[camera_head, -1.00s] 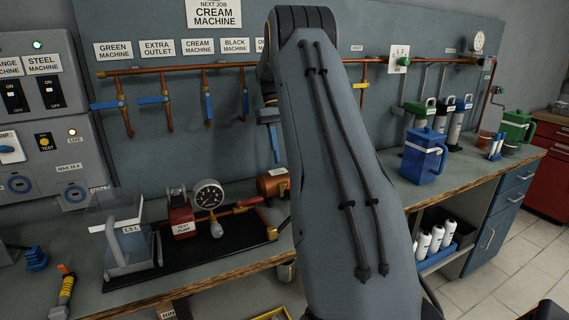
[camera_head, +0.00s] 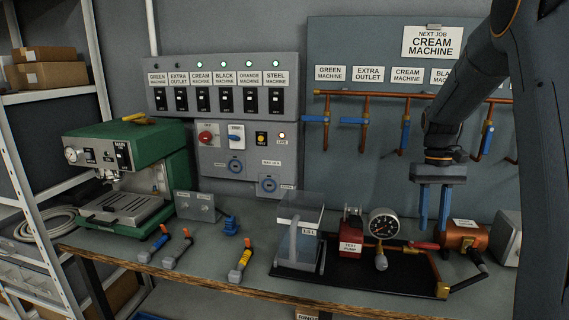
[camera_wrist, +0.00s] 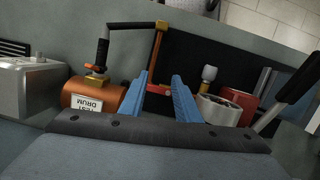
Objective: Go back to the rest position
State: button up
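My gripper (camera_head: 432,208) hangs fingers down at the right of the head view, in front of the back panel and above the bench near the test pump rig. Its two blue fingers are apart with nothing between them. In the wrist view the fingers (camera_wrist: 160,95) also stand apart and empty. Beyond them are the copper test drum (camera_wrist: 92,95) and the red-handled pipe valve (camera_wrist: 158,88). The test drum (camera_head: 462,236) sits just right of and below the fingers in the head view, apart from them as far as I can tell.
The red test pump (camera_head: 351,246), pressure gauge (camera_head: 383,224) and clear tank (camera_head: 300,222) stand on a black tray. A green coffee machine (camera_head: 125,165) is at left. Several handled tools (camera_head: 240,262) lie along the bench front. Copper pipes with blue valves (camera_head: 405,132) line the panel.

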jog(key=s+a+f+t, duration=0.1)
jog(key=s+a+f, duration=0.2)
jog(key=s+a, duration=0.7)
jog(key=s+a+f+n+t, duration=0.1)
jog(key=s+a+f, duration=0.3)
jog(key=s+a, duration=0.6)
jog(key=shift+s+f+t, duration=0.15)
jog(key=shift+f+t, duration=0.05)
jog(key=shift+t, duration=0.6)
